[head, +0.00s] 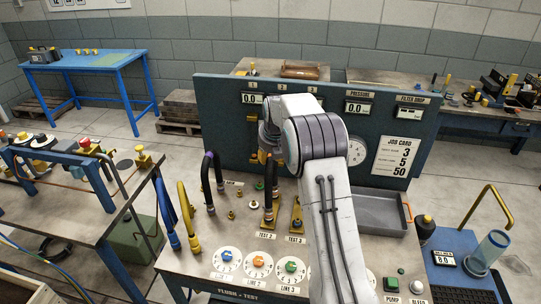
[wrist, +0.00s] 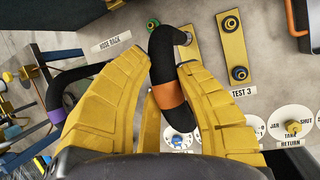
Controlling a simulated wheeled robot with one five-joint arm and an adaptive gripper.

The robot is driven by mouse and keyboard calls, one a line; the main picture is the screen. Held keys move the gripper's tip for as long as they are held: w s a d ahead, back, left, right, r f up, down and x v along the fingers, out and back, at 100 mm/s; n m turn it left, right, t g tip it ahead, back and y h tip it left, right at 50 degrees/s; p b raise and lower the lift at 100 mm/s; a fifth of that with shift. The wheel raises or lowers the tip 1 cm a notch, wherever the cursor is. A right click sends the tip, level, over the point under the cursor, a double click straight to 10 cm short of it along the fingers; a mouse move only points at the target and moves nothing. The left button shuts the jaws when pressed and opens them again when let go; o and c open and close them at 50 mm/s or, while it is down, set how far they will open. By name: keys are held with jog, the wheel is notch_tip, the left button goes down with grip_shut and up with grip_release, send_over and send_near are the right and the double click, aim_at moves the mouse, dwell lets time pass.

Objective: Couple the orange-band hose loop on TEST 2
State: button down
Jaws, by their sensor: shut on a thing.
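The black hose loop with the orange band (wrist: 169,96) is between the yellow fingers of my gripper (wrist: 172,82) in the wrist view, and my gripper is shut on it. In the head view the black loop (head: 269,186) hangs below my gripper (head: 263,156), over the brass plate by the TEST 2 label (head: 265,236). One loop end lies over the upper part of the TEST 2 plate (wrist: 188,56) in the wrist view. I cannot tell whether either end touches a port. My fingers hide part of the plate. The TEST 3 plate (wrist: 233,46) is bare, beside it.
A purple-banded loop (head: 207,170), a yellow loop (head: 187,215) and a blue loop (head: 166,212) stand left of TEST 2. Round line dials (head: 258,263) lie in front. The gauge panel (head: 225,135) rises behind. A grey tray (head: 378,212) is to the right.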

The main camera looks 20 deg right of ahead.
jog(key=shift+s+f+b, duration=0.2)
jog(key=shift+f+b, duration=0.5)
jog(key=shift+f, duration=0.2)
dwell(1.8)
jog(key=c, duration=1.3)
grip_release()
jog(key=shift+c, duration=0.2)
jog(key=o, duration=0.3)
jog(key=shift+w+f, duration=0.1)
jog(key=shift+w, duration=0.15)
jog(key=shift+o, duration=1.1)
jog(key=shift+s, duration=0.1)
jog(key=shift+r, duration=0.2)
jog(key=v, duration=1.2)
